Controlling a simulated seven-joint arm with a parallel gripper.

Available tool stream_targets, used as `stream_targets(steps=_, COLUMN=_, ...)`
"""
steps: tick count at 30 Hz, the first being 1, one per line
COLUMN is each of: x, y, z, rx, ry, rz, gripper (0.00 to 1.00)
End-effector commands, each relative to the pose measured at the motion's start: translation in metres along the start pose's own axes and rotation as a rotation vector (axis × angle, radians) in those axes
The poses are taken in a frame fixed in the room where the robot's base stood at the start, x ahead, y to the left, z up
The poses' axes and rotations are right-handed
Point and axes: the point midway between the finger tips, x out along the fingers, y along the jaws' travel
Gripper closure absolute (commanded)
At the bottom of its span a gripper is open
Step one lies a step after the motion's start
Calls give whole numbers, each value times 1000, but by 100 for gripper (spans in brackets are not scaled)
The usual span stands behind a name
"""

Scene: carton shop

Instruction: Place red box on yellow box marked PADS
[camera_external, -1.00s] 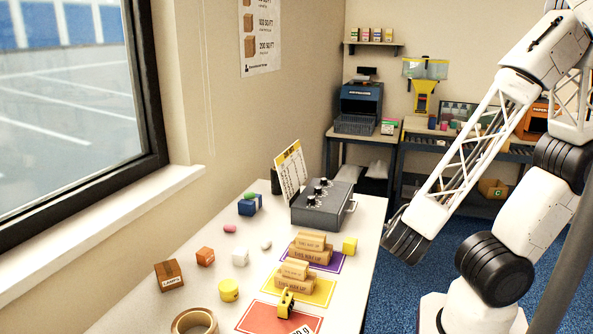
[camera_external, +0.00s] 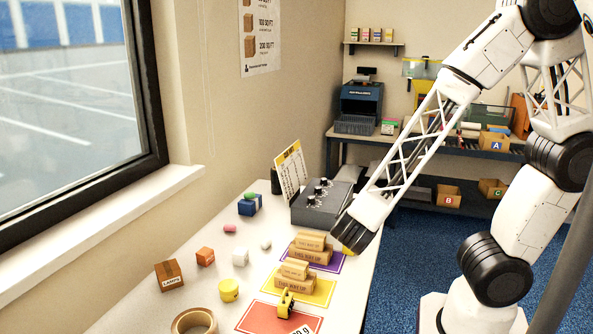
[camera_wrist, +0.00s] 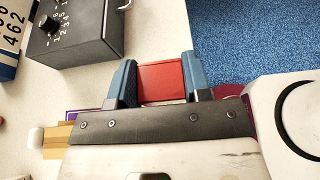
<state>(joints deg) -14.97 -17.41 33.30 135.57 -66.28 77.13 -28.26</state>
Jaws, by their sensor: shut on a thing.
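My gripper (camera_external: 352,238) is low at the right edge of the white table, beside the purple mat. In the wrist view my gripper (camera_wrist: 160,72) is shut on a red box (camera_wrist: 162,82), held between its two blue fingers. The red box is hidden by the gripper in the external view. A small yellow box (camera_external: 347,250) shows just under the fingertips at the table edge, mostly covered. I cannot read any marking on it, nor tell whether the red box touches it.
A grey control box (camera_external: 318,205) with knobs stands close behind my gripper. Brown cartons (camera_external: 310,250) are stacked on the purple mat to the left, and others (camera_external: 296,279) on the yellow mat. Beyond the right table edge is blue floor (camera_external: 410,270).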

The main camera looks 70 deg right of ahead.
Motion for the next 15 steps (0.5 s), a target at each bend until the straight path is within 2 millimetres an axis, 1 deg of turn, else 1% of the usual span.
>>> stream_targets(steps=1, x=2, y=9, z=0, rx=1, ry=0, rz=-2, gripper=82)
stream_targets(steps=6, x=5, y=27, z=0, rx=0, ry=-1, rz=-1, gripper=82)
stream_targets(steps=10, x=7, y=33, z=-1, rx=0, ry=-1, rz=-1, gripper=82)
stream_targets(steps=15, x=7, y=34, z=-1, rx=0, ry=-1, rz=0, gripper=82)
